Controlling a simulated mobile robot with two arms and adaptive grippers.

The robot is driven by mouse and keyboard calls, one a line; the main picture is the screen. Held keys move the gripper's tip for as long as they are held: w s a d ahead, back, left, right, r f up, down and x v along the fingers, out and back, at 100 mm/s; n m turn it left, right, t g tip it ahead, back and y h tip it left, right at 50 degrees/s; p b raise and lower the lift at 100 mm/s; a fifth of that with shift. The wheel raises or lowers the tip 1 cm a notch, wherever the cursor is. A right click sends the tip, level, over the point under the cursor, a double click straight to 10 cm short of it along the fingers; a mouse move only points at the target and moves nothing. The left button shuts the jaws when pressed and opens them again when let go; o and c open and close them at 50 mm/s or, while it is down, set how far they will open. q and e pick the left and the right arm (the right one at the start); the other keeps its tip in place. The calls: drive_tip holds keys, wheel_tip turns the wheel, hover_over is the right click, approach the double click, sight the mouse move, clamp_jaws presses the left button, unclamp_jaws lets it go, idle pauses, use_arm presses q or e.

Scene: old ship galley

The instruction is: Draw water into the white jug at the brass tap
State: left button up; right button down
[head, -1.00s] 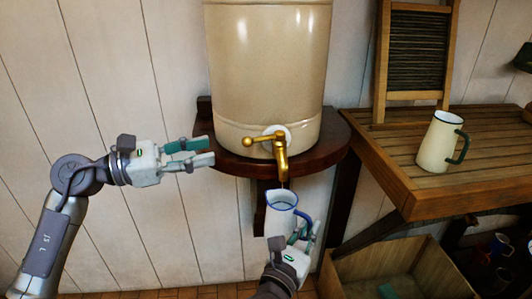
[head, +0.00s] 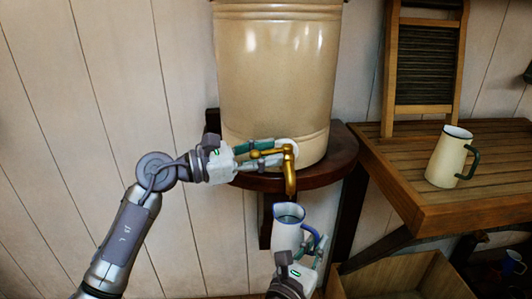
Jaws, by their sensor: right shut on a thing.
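The brass tap (head: 290,180) sits low on the front of the cream water urn (head: 275,80), its lever pointing left. The white jug (head: 285,238) with a blue rim and handle stands upright just below the spout, apart from it. A dark greenish patch that looks like water shows inside its mouth. My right gripper (head: 304,256) is shut on the jug at its handle side. My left gripper (head: 264,154) is at the tap, its fingers apart above and below the lever. I cannot tell whether they touch it.
The urn stands on a dark wooden wall shelf (head: 338,168). At the right, a slatted wooden counter (head: 400,178) holds a cream jug with a green handle (head: 450,157) and a washboard (head: 426,60). An open wooden crate (head: 400,278) stands below the counter.

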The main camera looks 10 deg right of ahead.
use_arm(q)
clamp_jaws()
drive_tip(key=shift+w+f, duration=0.1)
drive_tip(key=shift+w, duration=0.05)
drive_tip(key=shift+w+m+g, duration=0.25)
drive_tip(key=shift+m+g, duration=0.45)
drive_tip(key=shift+g, duration=0.4)
drive_tip(key=shift+w+m+g, duration=0.25)
drive_tip(key=shift+m+g, duration=0.25)
drive_tip(key=shift+g, duration=0.3)
drive_tip(key=shift+m+g+h, duration=0.3)
drive_tip(key=shift+g, duration=0.2)
